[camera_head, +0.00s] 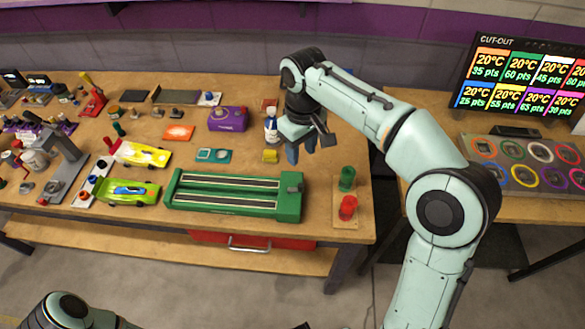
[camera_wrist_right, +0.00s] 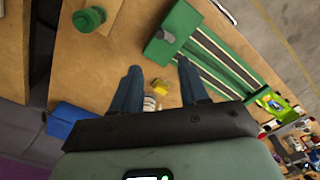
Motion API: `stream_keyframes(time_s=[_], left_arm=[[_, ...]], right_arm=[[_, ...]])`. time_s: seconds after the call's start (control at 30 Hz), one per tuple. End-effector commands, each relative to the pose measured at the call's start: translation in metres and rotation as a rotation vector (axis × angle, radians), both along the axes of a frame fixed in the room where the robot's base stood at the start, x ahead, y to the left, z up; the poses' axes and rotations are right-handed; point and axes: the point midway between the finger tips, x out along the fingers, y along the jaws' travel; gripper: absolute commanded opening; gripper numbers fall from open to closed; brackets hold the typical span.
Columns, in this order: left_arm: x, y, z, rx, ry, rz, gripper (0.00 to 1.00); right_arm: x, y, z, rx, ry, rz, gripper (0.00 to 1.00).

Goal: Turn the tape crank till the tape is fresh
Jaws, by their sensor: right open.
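A long green box (camera_head: 215,206) with two dark strips along its top lies near the front of the table; its strips also show in the right wrist view (camera_wrist_right: 213,62). A small grey knob (camera_head: 292,189) sits on its right end and shows in the right wrist view (camera_wrist_right: 168,37). I cannot tell for sure whether this knob is the tape crank, or how worn the tape is. My right gripper (camera_head: 303,150) is open and empty, above the table behind the box's right end; its two dark fingers (camera_wrist_right: 160,84) are apart. My left gripper is out of view.
A small yellow block (camera_head: 270,156) and a white bottle (camera_head: 271,130) stand near my right gripper. Green (camera_head: 347,178) and red (camera_head: 347,208) cylinders stand right of the box. Yellow (camera_head: 140,155) and green (camera_head: 127,192) cars lie to its left.

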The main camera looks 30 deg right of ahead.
Motion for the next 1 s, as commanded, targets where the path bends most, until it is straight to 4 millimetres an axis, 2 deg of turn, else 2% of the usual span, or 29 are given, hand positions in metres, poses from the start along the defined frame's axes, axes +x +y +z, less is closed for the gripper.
stream_keyframes(time_s=[0.17,0.4,0.6,0.8,1.0], left_arm=[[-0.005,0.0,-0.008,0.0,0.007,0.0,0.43],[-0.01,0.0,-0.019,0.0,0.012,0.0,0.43],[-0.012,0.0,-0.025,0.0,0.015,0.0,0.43],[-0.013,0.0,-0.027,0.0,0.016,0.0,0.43],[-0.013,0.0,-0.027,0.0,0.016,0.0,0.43]], right_arm=[[-0.001,-0.001,-0.025,0.0,0.006,-0.001,0.44],[-0.001,0.0,-0.077,-0.001,0.007,-0.001,0.44],[-0.001,0.0,-0.112,0.0,0.004,0.0,0.44],[-0.001,0.0,-0.13,0.001,0.002,-0.001,0.44],[0.0,0.0,-0.133,0.001,0.001,-0.001,0.44]])
